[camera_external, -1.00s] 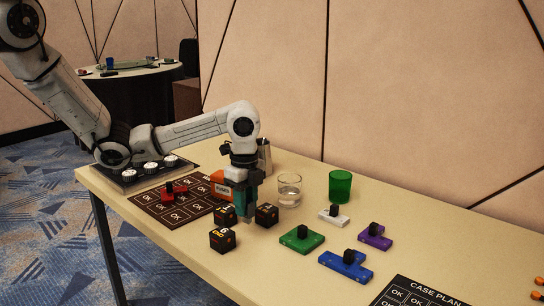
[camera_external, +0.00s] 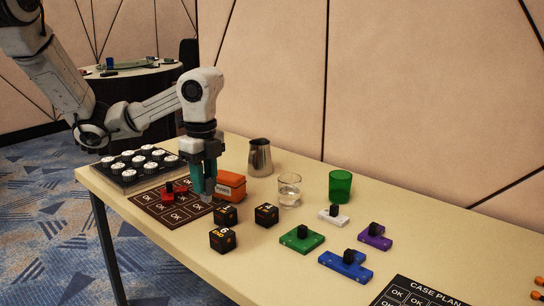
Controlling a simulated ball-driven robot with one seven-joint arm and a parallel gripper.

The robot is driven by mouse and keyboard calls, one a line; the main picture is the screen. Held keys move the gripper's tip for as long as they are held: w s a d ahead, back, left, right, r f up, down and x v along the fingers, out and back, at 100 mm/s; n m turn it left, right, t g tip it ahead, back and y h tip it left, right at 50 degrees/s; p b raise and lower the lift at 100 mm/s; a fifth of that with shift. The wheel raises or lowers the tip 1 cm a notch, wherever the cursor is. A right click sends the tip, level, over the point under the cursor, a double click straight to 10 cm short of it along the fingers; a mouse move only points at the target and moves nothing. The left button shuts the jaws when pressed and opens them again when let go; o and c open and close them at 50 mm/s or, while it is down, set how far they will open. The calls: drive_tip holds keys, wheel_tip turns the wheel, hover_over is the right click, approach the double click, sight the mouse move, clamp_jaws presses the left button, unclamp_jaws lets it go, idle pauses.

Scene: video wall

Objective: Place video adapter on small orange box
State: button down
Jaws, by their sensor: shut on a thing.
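The small orange box (camera_external: 233,185), with a pale label on its front, stands on the table just right of my gripper. My gripper (camera_external: 207,197) points down above the right part of the dark OK mat, beside the box's left end. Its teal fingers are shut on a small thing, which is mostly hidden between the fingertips. I cannot make out whether it is the video adapter, and I see no clear video adapter elsewhere on the table.
Several black cubes (camera_external: 222,239) stand in front of the box. A metal pitcher (camera_external: 260,158) and a clear glass (camera_external: 289,190) stand behind and right. A red piece (camera_external: 167,193) lies on the OK mat (camera_external: 150,204). A black tray (camera_external: 113,180) is at left.

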drive_tip(key=w+a+r+n+p, duration=0.1)
drive_tip(key=w+a+r+n, duration=0.15)
drive_tip(key=w, duration=0.55)
drive_tip(key=w+a+r+n+p, duration=0.1)
drive_tip(key=w+r, duration=0.3)
drive_tip(key=w, duration=0.3)
hover_over(226, 175)
wheel_tip(226, 175, down, 10)
drive_tip(key=shift+s+r+b, duration=0.1)
drive_tip(key=shift+s+b, duration=0.05)
drive_tip(key=shift+b, duration=0.25)
drive_tip(key=shift+f+p, duration=0.35)
drive_tip(key=shift+f, duration=1.05)
drive_tip(key=shift+f, duration=0.15)
drive_tip(key=c, duration=0.8)
unclamp_jaws()
drive_tip(key=shift+c, duration=0.2)
